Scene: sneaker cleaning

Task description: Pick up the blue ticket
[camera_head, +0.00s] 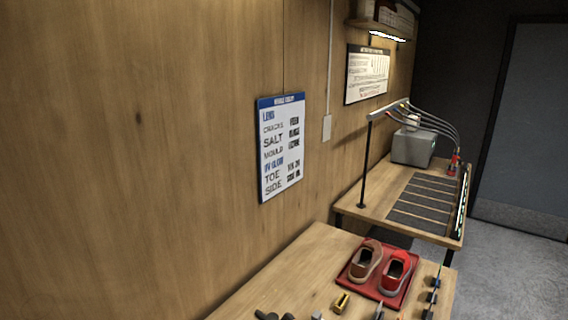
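I cannot make out a blue ticket in the head view. Small items along the near edge of the front table (290,270) are partly cut off by the frame and too small to identify. Neither of my grippers is in view.
A red tray (352,283) holds a brownish shoe (365,262) and a red shoe (396,272). A small yellow item (341,302) lies nearby. Several dark blocks (432,297) line the right edge. A second table (385,195) with a grey box (413,147) stands behind. A blue-headed sign (281,147) hangs on the wall.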

